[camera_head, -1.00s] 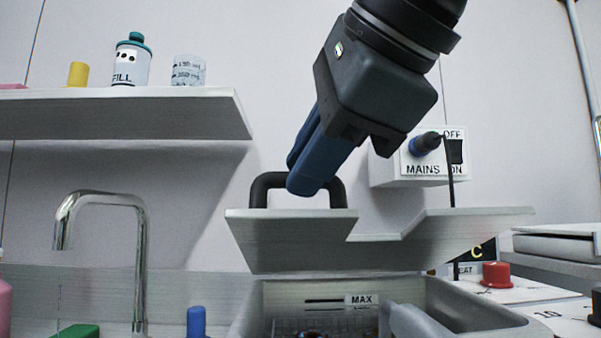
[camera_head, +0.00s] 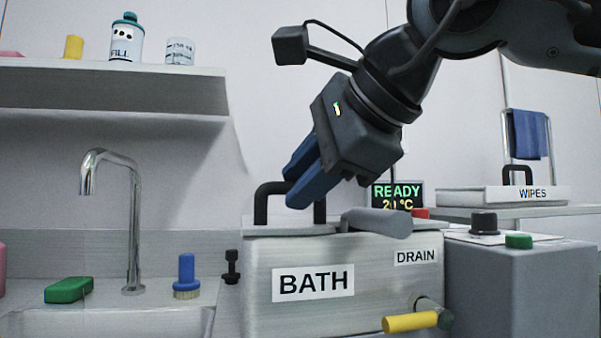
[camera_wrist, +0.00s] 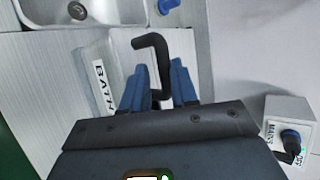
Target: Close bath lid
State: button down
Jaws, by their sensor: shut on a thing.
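The bath (camera_head: 300,308) is a brushed metal box labelled BATH and DRAIN, in the lower middle of the head view. Its lid (camera_head: 275,230) lies about level on top, with a black bar handle (camera_head: 262,205) standing up from it. Whether the lid sits fully flush cannot be told. My gripper (camera_head: 292,188) is shut on the handle, its blue fingers reaching down from the upper right. In the wrist view the handle (camera_wrist: 152,48) passes between the blue fingertips (camera_wrist: 158,85). A grey rounded bar (camera_head: 377,222) lies at the lid's right side.
A yellow-handled drain tap (camera_head: 410,322) sticks out in front. A shelf (camera_head: 110,88) hangs upper left. A READY display (camera_head: 398,196) is behind; a grey cabinet (camera_head: 520,290) stands right.

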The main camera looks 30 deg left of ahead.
jog(key=shift+s+f, duration=0.2)
jog(key=shift+f, duration=0.95)
jog(key=c, duration=1.1)
grip_release()
jog(key=shift+d, duration=0.1)
jog(key=r+p+v, duration=0.1)
jog(key=p+v, duration=0.1)
jog(key=v, duration=0.6)
jog(key=shift+r, duration=0.15)
